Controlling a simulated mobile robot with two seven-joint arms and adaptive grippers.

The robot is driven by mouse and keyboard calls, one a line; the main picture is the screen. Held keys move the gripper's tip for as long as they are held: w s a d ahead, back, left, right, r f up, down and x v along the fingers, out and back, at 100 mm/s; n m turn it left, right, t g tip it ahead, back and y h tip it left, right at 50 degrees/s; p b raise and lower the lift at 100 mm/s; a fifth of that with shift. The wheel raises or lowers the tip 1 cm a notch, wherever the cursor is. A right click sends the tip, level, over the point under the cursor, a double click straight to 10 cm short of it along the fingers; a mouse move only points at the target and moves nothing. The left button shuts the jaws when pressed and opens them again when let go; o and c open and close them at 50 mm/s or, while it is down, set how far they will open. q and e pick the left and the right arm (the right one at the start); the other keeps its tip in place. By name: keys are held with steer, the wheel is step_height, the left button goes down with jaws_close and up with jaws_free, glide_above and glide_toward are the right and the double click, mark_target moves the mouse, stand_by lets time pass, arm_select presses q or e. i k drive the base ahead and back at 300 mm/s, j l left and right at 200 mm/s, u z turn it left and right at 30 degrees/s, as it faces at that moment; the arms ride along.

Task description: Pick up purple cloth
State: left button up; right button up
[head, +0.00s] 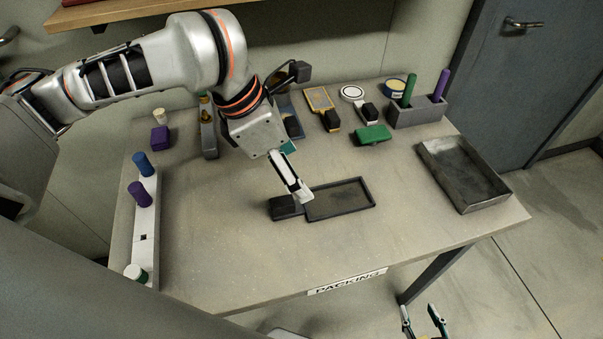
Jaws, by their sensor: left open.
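A small purple block-like item (160,138), perhaps the folded purple cloth, lies at the back left of the table. It is too small to tell whether it is cloth. My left gripper (302,194) points down over the middle of the table, at the left end of a shallow dark tray (374,195), well to the right of the purple item. It is open, and I see nothing held in it. My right gripper (424,322) is at the bottom edge of the view, in front of the table, with its fingers apart and empty.
A white rack (150,230) with blue, purple and green-and-white pieces stands along the left edge. A green block (373,134), a grey holder (418,113) with green and purple sticks, and a grey tray (465,175) are to the right. The front of the table is clear.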

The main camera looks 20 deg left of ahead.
mark_target(160, 136)
steer(key=k+l, duration=0.25)
steer(key=k, duration=0.2)
steer(key=k+l, duration=0.25)
steer(key=k, duration=0.25)
